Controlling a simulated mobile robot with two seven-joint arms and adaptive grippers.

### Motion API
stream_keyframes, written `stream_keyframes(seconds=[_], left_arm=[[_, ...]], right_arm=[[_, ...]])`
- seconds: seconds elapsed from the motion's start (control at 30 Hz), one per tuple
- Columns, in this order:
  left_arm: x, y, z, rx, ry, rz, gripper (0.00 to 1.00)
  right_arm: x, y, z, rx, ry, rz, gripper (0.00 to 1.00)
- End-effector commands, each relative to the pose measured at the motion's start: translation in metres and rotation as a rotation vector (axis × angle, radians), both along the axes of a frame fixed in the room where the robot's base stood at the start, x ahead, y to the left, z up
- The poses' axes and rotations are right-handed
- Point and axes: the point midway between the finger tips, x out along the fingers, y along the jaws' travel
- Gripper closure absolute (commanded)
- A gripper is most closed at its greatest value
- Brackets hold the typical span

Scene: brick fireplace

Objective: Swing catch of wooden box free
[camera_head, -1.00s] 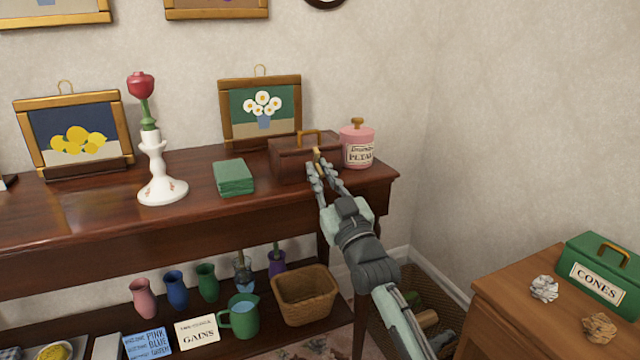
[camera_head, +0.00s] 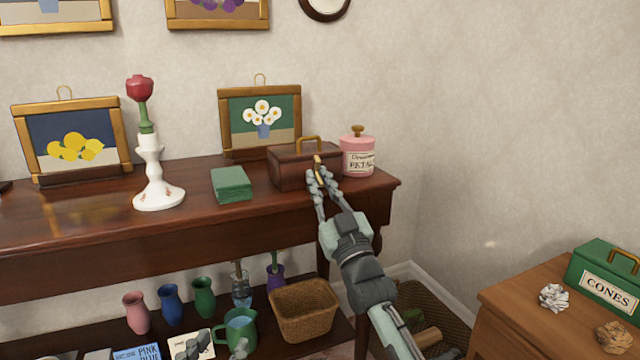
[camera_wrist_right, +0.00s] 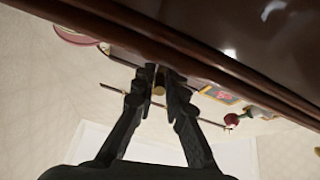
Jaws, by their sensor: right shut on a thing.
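The brown wooden box (camera_head: 290,174) with a brass handle on its lid stands on the dark table, its lid down. Its brass catch (camera_head: 318,163) shows at the front, above my right fingertips. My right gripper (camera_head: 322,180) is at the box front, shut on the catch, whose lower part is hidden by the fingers. In the right wrist view a small brass piece (camera_wrist_right: 159,88) sits between the fingertips (camera_wrist_right: 158,78). My left gripper (camera_head: 218,346) enters at the bottom edge, with two grey fingertips apart and nothing visible between them.
A pink jar (camera_head: 357,157) stands close right of the box. A green book-like block (camera_head: 231,184) and a white candlestick (camera_head: 155,185) with a red flower stand to the left. The lower shelf holds vases, a green jug (camera_head: 240,328) and a wicker basket (camera_head: 303,309).

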Motion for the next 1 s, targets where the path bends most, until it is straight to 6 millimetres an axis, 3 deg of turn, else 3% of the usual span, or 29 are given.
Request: stream_keyframes(seconds=[0.07, 0.1, 0.27, 0.67, 1.0], left_arm=[[0.0, 0.0, 0.0, 0.0, 0.001, 0.0, 0.6], [0.0, 0.0, 0.0, 0.0, 0.001, 0.0, 0.6], [0.0, 0.0, 0.0, 0.001, 0.002, 0.001, 0.6], [0.0, 0.0, -0.001, 0.001, 0.003, 0.001, 0.6], [0.0, 0.0, -0.001, 0.001, 0.003, 0.001, 0.6]], right_arm=[[0.0, -0.001, 0.001, -0.002, -0.002, -0.003, 1.0], [0.0, -0.001, 0.001, -0.002, -0.002, -0.003, 0.87], [0.0, -0.001, 0.001, -0.001, -0.002, -0.002, 0.69], [-0.009, -0.003, -0.006, -0.001, 0.002, -0.001, 0.69], [-0.067, -0.022, -0.039, -0.001, 0.003, -0.001, 0.69]])
